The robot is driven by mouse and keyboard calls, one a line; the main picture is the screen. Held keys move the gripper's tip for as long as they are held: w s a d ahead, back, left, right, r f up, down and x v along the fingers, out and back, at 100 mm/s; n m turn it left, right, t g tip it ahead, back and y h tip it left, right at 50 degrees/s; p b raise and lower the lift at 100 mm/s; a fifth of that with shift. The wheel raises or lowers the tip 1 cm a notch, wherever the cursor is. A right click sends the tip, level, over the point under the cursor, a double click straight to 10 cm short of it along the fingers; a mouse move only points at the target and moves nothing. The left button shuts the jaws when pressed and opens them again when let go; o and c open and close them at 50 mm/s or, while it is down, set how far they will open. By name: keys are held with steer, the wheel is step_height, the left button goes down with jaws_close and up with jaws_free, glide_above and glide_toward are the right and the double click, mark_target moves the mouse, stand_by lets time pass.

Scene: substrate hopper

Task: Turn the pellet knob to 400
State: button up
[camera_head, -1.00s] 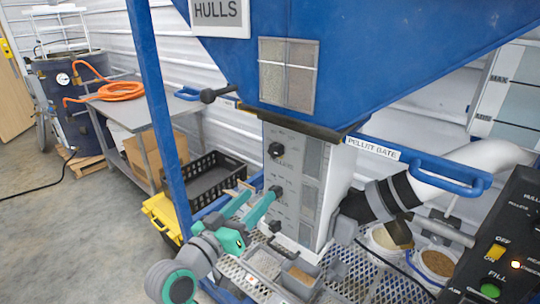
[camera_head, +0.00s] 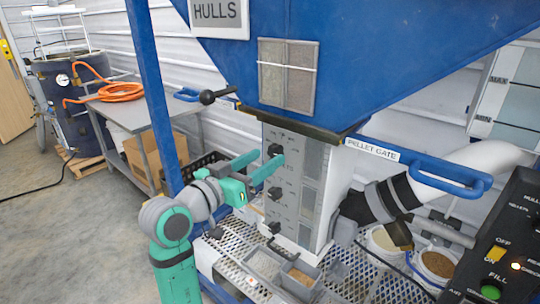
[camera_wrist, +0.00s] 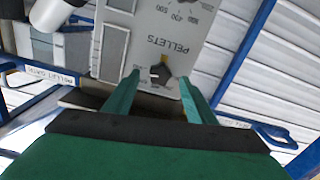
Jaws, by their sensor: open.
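The pellet knob (camera_head: 274,150) is the black top knob on the grey front panel (camera_head: 286,206). The PELLETS label is beside it in the wrist view, where the panel appears upside down. There the knob (camera_wrist: 160,77) lies between the two green fingers, near their tips. My gripper (camera_head: 268,160) is open in front of the knob. Its fingers stand on either side; I cannot tell whether they touch it. A small yellowish mark shows at the knob, but its setting cannot be read. The numbers 300, 400 and 500 show farther along the panel.
Below are a middle knob (camera_head: 275,193) and a lower knob (camera_head: 274,228). The blue hopper (camera_head: 390,50) hangs above. The blue pellet gate handle (camera_head: 440,172) is at right. Small trays (camera_head: 300,276) sit on the mesh shelf below. A blue post (camera_head: 152,90) stands at left.

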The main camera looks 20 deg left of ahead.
mark_target(272, 153)
steer(key=shift+x, duration=1.6)
steer(key=c, duration=1)
steer(key=shift+c, duration=0.2)
